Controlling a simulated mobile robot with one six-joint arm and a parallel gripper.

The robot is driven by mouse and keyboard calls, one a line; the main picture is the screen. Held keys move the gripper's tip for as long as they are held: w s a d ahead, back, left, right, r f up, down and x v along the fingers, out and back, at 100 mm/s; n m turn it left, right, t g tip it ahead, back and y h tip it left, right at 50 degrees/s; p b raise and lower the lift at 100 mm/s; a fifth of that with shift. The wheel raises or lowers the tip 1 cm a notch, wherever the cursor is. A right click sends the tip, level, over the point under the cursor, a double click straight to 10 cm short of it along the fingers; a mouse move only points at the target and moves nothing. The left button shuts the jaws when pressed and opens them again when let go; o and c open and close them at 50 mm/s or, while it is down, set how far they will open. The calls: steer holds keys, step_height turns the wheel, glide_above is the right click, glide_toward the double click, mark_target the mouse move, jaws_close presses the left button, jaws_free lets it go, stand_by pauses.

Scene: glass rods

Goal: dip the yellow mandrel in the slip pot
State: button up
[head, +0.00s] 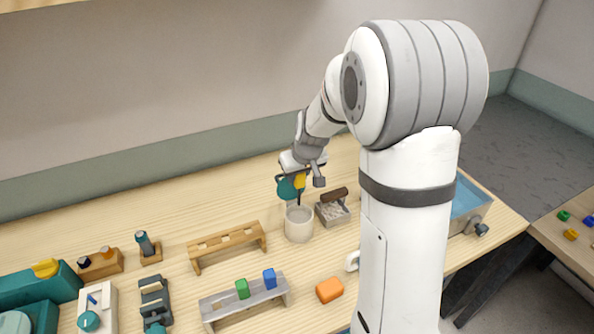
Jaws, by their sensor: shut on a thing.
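The yellow mandrel (300,180) shows as a yellow handle with a thin dark rod pointing down. My gripper (301,179) is shut on its handle and holds it upright. The slip pot (299,226), a pale round pot, stands on the bench directly below. The rod's lower end shows near the pot's rim; I cannot tell whether it is inside or behind it. A teal part (286,189) shows beside the yellow handle, partly overlapped by the gripper.
A grey block with a brown handle (333,206) stands right of the pot. A wooden rack (228,243) is at left. A grey rack (217,308) holds green and blue pieces in front. An orange block (329,290) lies nearby. A blue basin (466,197) is behind my arm.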

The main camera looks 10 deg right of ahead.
mark_target(299, 200)
step_height(299, 200, down, 11)
steer(key=b, duration=0.9)
steer(key=shift+b, duration=0.35)
steer(key=shift+r, duration=0.15)
steer(key=shift+r+p, duration=3.4)
steer(key=shift+r, duration=2)
steer(key=shift+r+p, duration=1.45)
steer(key=shift+r, duration=1.1)
